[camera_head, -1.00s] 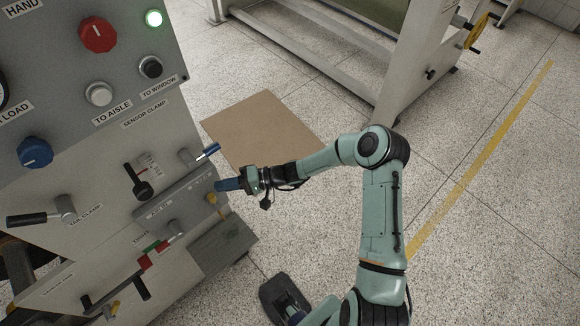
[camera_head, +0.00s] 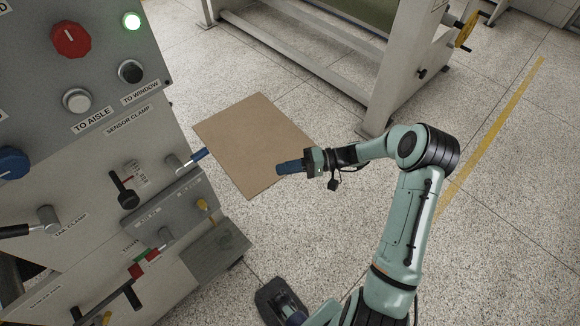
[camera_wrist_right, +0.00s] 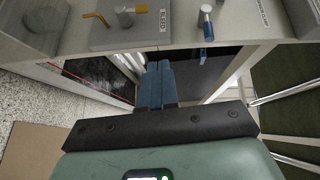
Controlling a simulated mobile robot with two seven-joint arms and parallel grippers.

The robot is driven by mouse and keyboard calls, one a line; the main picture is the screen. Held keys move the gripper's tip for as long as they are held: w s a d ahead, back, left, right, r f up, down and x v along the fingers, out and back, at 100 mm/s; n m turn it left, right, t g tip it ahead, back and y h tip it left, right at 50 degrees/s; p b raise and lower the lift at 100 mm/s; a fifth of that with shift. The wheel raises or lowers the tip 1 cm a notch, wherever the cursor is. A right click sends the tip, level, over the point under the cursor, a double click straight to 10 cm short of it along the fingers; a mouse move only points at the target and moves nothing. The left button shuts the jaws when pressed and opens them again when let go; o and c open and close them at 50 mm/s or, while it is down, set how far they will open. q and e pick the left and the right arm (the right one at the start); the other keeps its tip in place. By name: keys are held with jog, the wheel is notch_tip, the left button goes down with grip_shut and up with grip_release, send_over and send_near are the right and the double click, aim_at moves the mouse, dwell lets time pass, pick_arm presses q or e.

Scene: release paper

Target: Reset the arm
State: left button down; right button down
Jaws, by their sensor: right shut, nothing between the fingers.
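My right gripper (camera_head: 290,167) has blue fingers and is shut and empty. It hangs in the air to the right of the grey machine's control panel (camera_head: 95,110), in front of the brown board on the floor, clear of the levers. In the right wrist view the blue fingers (camera_wrist_right: 156,84) lie side by side and point toward the machine. My right arm (camera_head: 410,220) is teal and bent at the elbow.
A blue-tipped lever (camera_head: 197,156) and a yellow-tipped lever (camera_head: 203,206) stick out of the panel's right side. A brown board (camera_head: 255,140) lies on the speckled floor. A light machine frame (camera_head: 400,85) stands behind. Floor at right is free.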

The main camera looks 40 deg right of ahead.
jog(key=shift+s+d+r, duration=0.1)
jog(key=shift+s+d, duration=0.2)
jog(key=shift+d, duration=0.2)
jog(key=shift+a, duration=0.1)
